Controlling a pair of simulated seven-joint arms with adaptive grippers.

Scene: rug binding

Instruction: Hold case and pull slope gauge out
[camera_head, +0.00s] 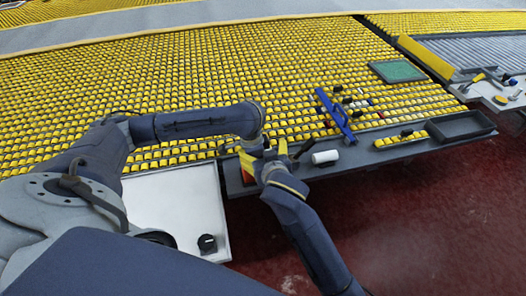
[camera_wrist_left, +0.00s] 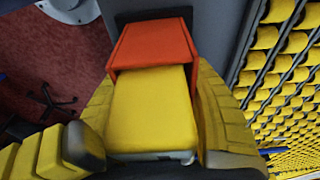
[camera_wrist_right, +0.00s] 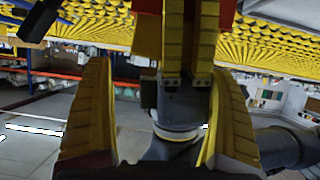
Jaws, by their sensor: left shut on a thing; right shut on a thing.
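The red case (camera_wrist_left: 155,42) and the yellow slope gauge (camera_wrist_left: 150,110) show in the left wrist view, with the gauge's far end at the case's mouth. How deep it sits inside is hidden. My left gripper (camera_wrist_left: 152,85) has its yellow fingers closed on both sides of the gauge. In the head view, the right gripper (camera_head: 265,160) meets the left one over the bench.
A white panel (camera_head: 180,205) lies to the left. Yellow rug rows (camera_head: 200,80) fill the back. Red floor (camera_head: 430,220) lies open at front right.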

